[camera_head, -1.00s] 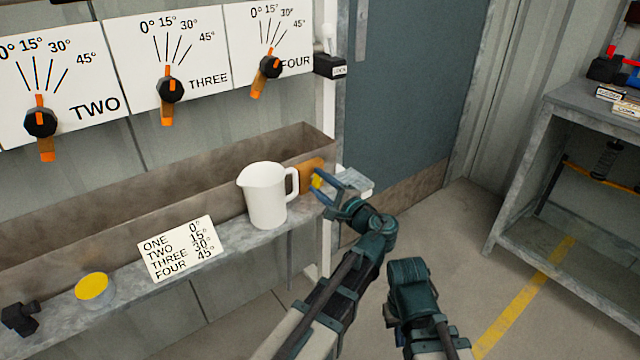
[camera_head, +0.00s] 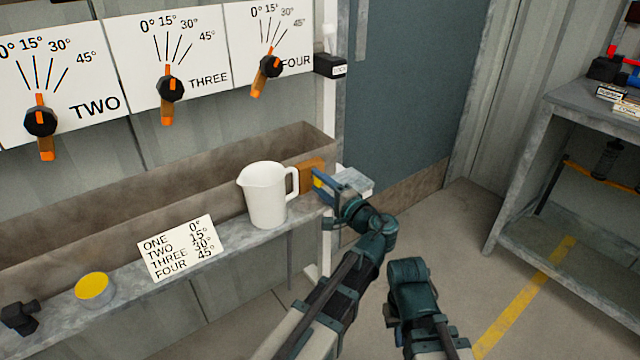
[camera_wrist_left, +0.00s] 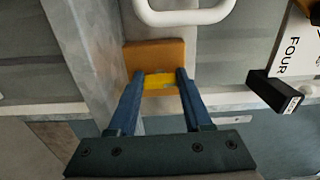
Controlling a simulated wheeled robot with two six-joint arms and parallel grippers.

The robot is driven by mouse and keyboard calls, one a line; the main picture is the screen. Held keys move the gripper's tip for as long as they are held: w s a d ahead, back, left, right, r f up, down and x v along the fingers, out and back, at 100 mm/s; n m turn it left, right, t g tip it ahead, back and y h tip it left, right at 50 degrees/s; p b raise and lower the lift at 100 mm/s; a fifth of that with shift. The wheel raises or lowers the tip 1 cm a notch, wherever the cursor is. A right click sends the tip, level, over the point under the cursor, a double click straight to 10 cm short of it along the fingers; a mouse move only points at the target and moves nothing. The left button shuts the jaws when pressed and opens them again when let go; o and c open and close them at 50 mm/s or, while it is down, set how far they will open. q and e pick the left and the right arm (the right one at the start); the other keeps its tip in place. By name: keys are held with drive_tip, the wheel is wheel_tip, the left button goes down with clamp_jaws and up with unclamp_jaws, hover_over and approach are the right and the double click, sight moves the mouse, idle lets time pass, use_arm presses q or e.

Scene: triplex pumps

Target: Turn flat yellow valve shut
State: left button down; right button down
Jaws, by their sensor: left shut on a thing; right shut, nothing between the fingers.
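The flat yellow valve (camera_head: 317,183) is at the right end of the trough, just right of the white jug. In the left wrist view the yellow valve (camera_wrist_left: 158,81) lies between the fingers, in front of an orange-brown block (camera_wrist_left: 155,54). My left gripper (camera_head: 322,184) is shut on the valve, and it also shows in the left wrist view (camera_wrist_left: 160,78) with a finger at each side of the yellow piece. The fingers partly hide the valve in the head view. Part of my right arm shows at the lower middle, but its fingers are not visible.
The white jug (camera_head: 264,196) stands close left of my left gripper. A number card (camera_head: 178,248) and a yellow-topped cup (camera_head: 94,289) are further left on the ledge (camera_head: 130,300). Dial panels with orange pointers hang above. A grey shelf (camera_head: 560,205) stands at right.

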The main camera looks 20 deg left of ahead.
use_arm(q)
drive_tip(key=shift+c, duration=1.6)
unclamp_jaws()
